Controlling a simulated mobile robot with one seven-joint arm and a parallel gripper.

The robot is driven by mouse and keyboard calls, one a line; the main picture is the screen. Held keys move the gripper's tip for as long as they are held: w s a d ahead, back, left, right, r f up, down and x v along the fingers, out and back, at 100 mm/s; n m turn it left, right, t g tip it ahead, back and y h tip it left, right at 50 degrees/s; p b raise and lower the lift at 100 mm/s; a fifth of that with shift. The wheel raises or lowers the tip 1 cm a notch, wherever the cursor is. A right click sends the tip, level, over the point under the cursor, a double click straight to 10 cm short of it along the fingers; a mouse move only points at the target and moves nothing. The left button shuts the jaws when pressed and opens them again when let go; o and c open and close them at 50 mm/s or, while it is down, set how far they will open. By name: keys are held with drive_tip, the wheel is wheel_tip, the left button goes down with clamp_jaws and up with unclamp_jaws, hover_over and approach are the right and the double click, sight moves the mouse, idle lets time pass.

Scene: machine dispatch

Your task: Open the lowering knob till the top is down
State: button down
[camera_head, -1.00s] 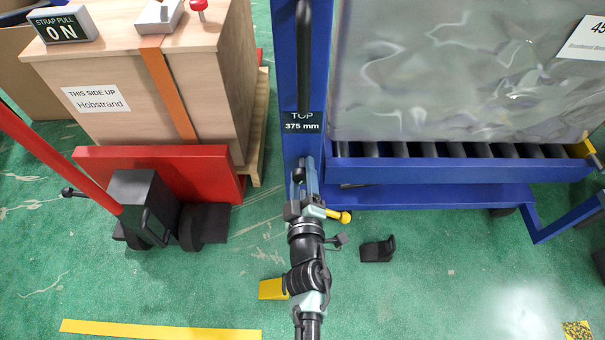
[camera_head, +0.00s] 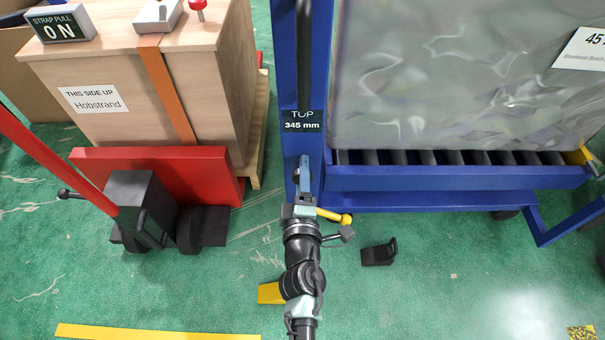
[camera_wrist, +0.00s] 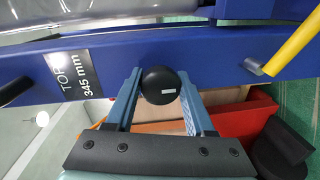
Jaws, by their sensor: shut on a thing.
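The round black knob (camera_wrist: 160,85) sits on the blue post of the lift table, between the two fingers of my gripper (camera_wrist: 160,80) in the wrist view. The fingers are shut on it. In the head view my gripper (camera_head: 304,178) is at the front of the blue post (camera_head: 316,75) and hides most of the knob. The label on the post (camera_head: 303,121) reads TOP 345 mm; it also shows in the wrist view (camera_wrist: 74,76). The table top (camera_head: 450,177), with dark rollers, carries a grey wrapped load (camera_head: 440,75).
A yellow lever (camera_head: 335,217) sticks out just right of my gripper. A black wedge (camera_head: 378,253) and a yellow block (camera_head: 270,293) lie on the green floor. A red pallet truck (camera_head: 160,175) with a wooden crate (camera_head: 160,100) stands at the left.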

drive_tip(key=shift+c, duration=1.3)
unclamp_jaws()
drive_tip(key=s+r, duration=0.1)
drive_tip(key=s, duration=1.2)
drive_tip(key=shift+r+p, duration=0.15)
drive_tip(key=shift+p, duration=0.15)
